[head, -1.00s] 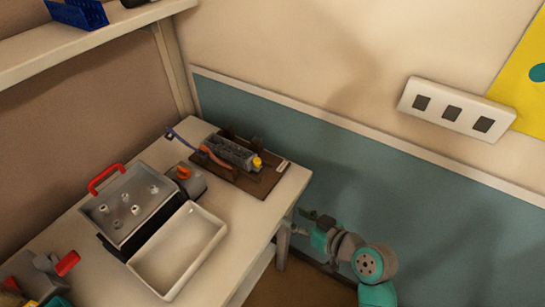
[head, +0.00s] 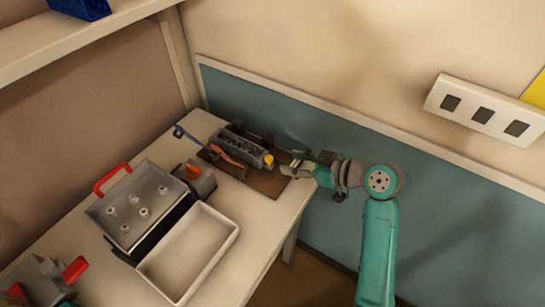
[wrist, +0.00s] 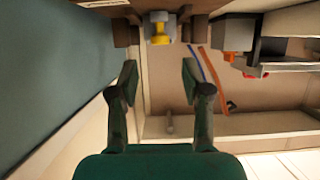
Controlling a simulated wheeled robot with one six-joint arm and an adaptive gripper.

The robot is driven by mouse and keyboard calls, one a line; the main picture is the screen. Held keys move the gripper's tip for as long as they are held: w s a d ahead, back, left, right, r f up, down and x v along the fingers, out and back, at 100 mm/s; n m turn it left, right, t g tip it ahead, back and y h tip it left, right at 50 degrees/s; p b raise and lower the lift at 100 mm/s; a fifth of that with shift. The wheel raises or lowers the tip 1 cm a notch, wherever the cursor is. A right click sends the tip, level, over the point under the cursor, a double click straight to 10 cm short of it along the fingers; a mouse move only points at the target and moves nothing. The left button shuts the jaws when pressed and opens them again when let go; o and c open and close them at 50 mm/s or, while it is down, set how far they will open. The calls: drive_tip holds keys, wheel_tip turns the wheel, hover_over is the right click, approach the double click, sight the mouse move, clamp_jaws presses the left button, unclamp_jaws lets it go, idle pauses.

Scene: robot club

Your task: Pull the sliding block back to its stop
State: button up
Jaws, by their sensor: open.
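A dark grey ribbed block (head: 240,147) lies on a brown board (head: 262,183) at the table's far corner. A yellow knob (head: 268,160) is on its right end. In the wrist view the knob (wrist: 160,34) lies ahead of my gripper (wrist: 158,76), roughly in line with the gap between the fingers. My gripper (head: 288,164) is open and empty at the board's right end, just right of the knob and apart from it. Part of the board is hidden behind the gripper.
A grey box with an orange knob (head: 194,172), a metal box with a red handle (head: 113,179) and a white tray (head: 188,253) stand nearer. The wall (head: 330,175) is close behind my gripper.

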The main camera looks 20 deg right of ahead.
sight(271, 158)
drive_tip(key=x, duration=0.7)
drive_tip(key=shift+w, duration=0.1)
clamp_jaws()
